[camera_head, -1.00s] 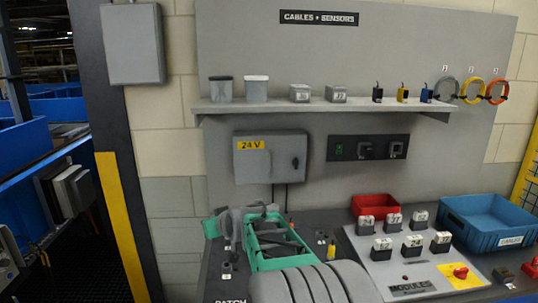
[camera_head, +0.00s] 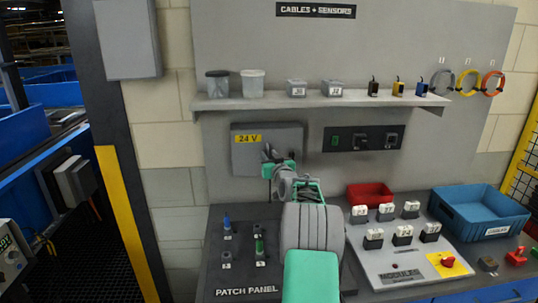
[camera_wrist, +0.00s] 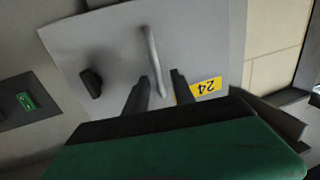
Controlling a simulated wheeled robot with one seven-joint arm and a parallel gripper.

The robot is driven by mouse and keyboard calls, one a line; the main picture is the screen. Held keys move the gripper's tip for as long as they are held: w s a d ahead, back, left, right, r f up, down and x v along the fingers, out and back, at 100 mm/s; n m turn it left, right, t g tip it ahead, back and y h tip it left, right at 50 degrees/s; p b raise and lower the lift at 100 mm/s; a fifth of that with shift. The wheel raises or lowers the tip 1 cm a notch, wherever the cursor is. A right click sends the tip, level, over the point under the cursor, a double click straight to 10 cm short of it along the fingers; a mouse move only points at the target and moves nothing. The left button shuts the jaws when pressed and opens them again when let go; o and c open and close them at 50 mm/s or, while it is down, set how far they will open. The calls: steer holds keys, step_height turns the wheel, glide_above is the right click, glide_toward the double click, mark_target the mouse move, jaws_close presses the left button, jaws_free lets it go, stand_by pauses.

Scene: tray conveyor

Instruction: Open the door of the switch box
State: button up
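The switch box (camera_head: 243,158) is a grey wall box with a yellow "24 V" label, under the shelf; its door looks shut. The wrist view shows the box face (camera_wrist: 100,45) upside down, with a black knob (camera_wrist: 91,83) at left, the label (camera_wrist: 206,88) at lower right and a slim grey bar handle (camera_wrist: 151,50) in the middle. My gripper (camera_wrist: 160,80) is open, with one dark finger on each side of the handle's near end. I cannot tell whether they touch it. In the head view my gripper (camera_head: 270,160) is in front of the box and covers part of it.
A dark panel with a green switch (camera_head: 335,140) is right of the box. The shelf (camera_head: 215,104) above holds cups and small parts. Below are the patch panel (camera_head: 222,278), modules panel (camera_head: 385,278), red bin (camera_head: 370,190) and blue bin (camera_head: 480,230).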

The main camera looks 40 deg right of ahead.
jaws_close()
stand_by(1.4)
